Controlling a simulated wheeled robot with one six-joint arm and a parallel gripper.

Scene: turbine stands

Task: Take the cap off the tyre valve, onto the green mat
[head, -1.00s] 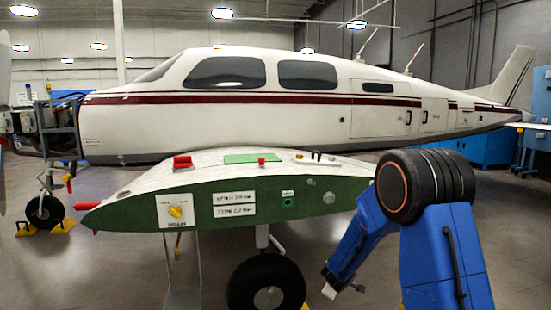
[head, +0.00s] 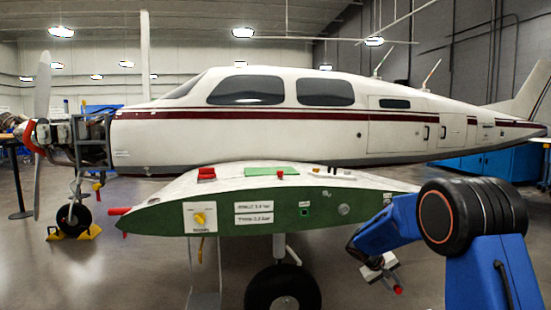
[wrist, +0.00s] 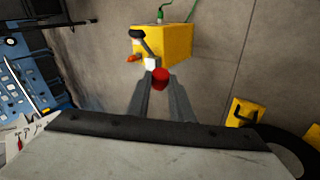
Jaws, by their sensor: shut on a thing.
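My gripper (head: 396,284) is shut on a small red cap (wrist: 160,77), which sits between the fingertips in the wrist view. The cap (head: 397,290) also shows in the head view, low in front of the wing's right part and clear of the tyre. The tyre (head: 282,290) stands under the wing; its valve cannot be made out. The green mat (head: 272,171) lies flat on top of the wing, up and left of my gripper.
A red block (head: 206,173) lies left of the mat, and a small red item (head: 281,174) is at its front edge. A dark-handled item (head: 334,173) is to the right. The wing's green front panel (head: 170,219) has a yellow knob. A yellow box (wrist: 172,42) stands on the floor.

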